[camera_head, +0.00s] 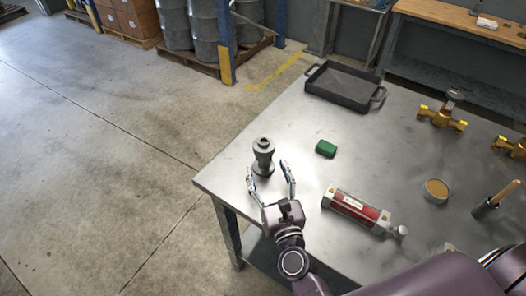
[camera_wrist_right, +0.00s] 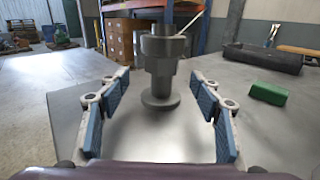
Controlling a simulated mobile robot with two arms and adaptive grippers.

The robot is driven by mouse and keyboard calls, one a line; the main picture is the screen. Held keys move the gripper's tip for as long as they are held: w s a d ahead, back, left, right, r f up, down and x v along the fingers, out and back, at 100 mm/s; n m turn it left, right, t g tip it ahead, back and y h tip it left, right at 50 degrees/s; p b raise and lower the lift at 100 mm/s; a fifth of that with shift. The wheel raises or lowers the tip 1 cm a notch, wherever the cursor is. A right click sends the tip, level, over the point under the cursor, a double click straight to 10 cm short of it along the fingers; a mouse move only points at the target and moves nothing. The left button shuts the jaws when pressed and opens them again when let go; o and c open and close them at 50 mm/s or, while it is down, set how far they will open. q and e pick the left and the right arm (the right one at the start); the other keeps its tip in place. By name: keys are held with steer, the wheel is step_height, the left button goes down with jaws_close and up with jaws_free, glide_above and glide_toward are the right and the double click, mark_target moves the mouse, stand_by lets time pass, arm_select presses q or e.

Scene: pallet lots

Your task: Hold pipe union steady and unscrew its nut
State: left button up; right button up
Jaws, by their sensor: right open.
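The grey metal pipe union (camera_head: 263,152) stands upright on the metal table near its left corner. In the right wrist view the pipe union (camera_wrist_right: 161,84) has a round foot flange, a narrower body and a wide nut (camera_wrist_right: 165,47) near the top. My right gripper (camera_head: 268,168) is open and empty, just in front of the union. Its blue-padded fingers (camera_wrist_right: 159,80) spread to either side, with the union centred ahead of the gap. I see no contact. My left gripper is not in view.
A green block (camera_head: 325,148) and a red-and-silver cylinder (camera_head: 358,210) lie right of the union. A black tray (camera_head: 344,86) is at the back. The table's left edge is close.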

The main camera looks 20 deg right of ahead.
mark_target(266, 161)
steer(key=shift+w+a+r, duration=0.1)
steer(key=shift+w+r, duration=0.1)
steer(key=shift+r, duration=0.15)
steer(key=shift+w+r+p, duration=0.2)
steer(key=shift+r+p, duration=0.05)
steer(key=shift+p, duration=0.15)
steer(key=w, duration=0.1)
steer(key=w+p, duration=0.1)
steer(key=w, duration=0.1)
steer(key=w+d, duration=0.1)
steer(key=shift+w+f, duration=0.3)
steer(key=shift+w, duration=0.05)
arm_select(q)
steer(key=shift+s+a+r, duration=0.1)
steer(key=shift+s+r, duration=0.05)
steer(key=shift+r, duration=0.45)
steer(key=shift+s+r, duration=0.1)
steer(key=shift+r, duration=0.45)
arm_select(e)
steer(key=shift+s+a+r, duration=0.1)
jaws_close()
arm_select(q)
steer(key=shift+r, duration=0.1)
arm_select(e)
steer(key=shift+r, duration=0.2)
